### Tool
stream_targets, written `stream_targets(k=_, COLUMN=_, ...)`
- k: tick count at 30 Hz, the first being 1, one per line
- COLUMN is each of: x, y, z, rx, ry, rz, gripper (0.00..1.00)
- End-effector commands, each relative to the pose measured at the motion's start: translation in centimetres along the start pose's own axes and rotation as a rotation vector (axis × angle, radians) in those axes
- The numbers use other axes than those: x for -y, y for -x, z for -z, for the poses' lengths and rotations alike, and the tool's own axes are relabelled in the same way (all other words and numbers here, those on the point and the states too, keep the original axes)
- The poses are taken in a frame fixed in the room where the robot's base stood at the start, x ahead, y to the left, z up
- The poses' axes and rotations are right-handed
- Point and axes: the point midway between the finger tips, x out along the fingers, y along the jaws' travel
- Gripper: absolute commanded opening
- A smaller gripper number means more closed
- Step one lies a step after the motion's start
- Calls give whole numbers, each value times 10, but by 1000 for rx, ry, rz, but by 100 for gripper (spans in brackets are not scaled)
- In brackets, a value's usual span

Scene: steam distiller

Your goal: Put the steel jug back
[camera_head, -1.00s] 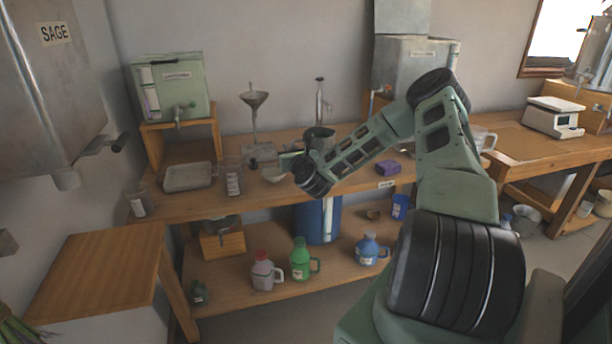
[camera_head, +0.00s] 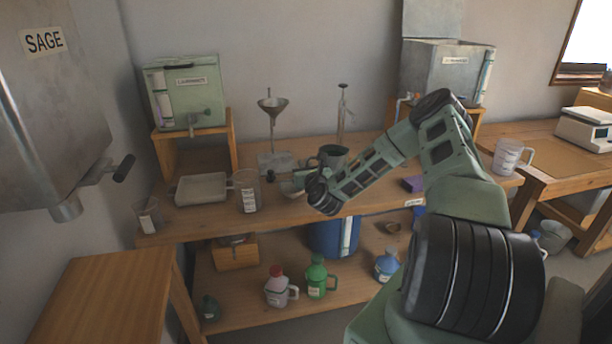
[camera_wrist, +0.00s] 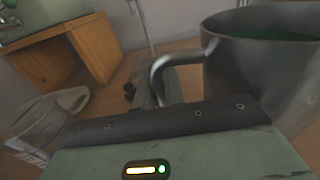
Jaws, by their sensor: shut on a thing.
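The steel jug (camera_head: 333,153) is a grey metal vessel with a side handle, seen just behind my wrist in the head view. In the wrist view the jug (camera_wrist: 262,75) fills the right side, looks close to upright, and has something green inside. My gripper (camera_wrist: 158,95) is shut on the jug's handle, which rises at the middle of that view. The fingertips are mostly hidden by the gripper body. Whether the jug's base touches the bench cannot be told.
Several bottles and a blue drum (camera_head: 335,237) are below.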

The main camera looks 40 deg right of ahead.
Motion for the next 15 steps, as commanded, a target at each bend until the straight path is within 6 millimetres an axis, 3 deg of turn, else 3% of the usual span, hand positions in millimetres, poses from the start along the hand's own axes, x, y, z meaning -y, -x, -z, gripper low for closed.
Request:
stream_targets(k=9, x=-1, y=0, z=35, rx=0, ry=0, rz=0, gripper=0)
stream_targets(k=15, x=0, y=0, z=35, rx=1, ry=0, rz=0, gripper=0)
